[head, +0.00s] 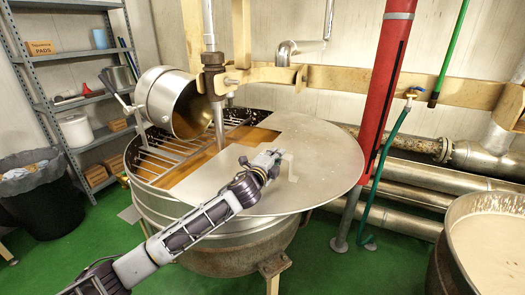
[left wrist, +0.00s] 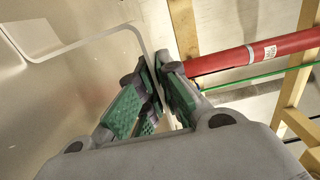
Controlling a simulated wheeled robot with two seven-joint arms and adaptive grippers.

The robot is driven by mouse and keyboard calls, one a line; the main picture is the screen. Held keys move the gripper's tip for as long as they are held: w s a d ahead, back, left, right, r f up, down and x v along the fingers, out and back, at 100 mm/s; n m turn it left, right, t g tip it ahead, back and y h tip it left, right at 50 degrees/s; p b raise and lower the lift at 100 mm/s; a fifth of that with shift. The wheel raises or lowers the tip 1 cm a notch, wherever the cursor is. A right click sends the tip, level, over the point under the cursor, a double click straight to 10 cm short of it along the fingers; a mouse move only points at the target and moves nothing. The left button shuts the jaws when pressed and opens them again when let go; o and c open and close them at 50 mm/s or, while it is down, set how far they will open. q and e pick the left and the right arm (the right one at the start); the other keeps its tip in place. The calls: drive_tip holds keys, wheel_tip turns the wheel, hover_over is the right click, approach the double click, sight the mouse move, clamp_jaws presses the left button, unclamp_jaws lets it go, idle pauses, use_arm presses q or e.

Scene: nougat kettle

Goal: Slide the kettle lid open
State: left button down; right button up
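The kettle (head: 235,228) is a large round metal vat in the middle of the head view. Its flat grey lid (head: 325,165) covers the right and front part. The back left part is uncovered, showing a grate and brown contents. A thin pale lid handle (head: 291,168) stands on the lid. My left gripper (head: 274,157) is at this handle, above the lid. In the left wrist view, the left gripper's green-padded fingers (left wrist: 160,68) are close together with the bent handle (left wrist: 98,34) running between them. My right gripper is not in view.
A metal drum (head: 176,100) hangs tilted over the kettle's open part. A red post (head: 386,90) and a green hose (head: 387,165) stand close by the lid's right edge. A vat of pale mix (head: 490,240) is at the right, a bin (head: 45,195) at the left.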

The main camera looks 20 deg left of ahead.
use_arm(q)
drive_tip(key=d, duration=0.5)
drive_tip(key=s+d, duration=0.1)
drive_tip(key=d, duration=0.1)
drive_tip(key=shift+d+f, duration=0.2)
drive_tip(key=c, duration=1.6)
unclamp_jaws()
drive_tip(key=shift+a+r, duration=0.1)
drive_tip(key=shift+a, duration=0.15)
drive_tip(key=shift+c, duration=0.2)
drive_tip(key=shift+s, duration=0.1)
drive_tip(key=shift+s, duration=0.1)
drive_tip(key=shift+s+a, duration=0.25)
drive_tip(key=shift+s, duration=1.65)
drive_tip(key=shift+s+a, duration=0.3)
drive_tip(key=shift+s, duration=1.65)
drive_tip(key=shift+s+a, duration=0.25)
drive_tip(key=shift+s, duration=1.65)
drive_tip(key=shift+s, duration=0.1)
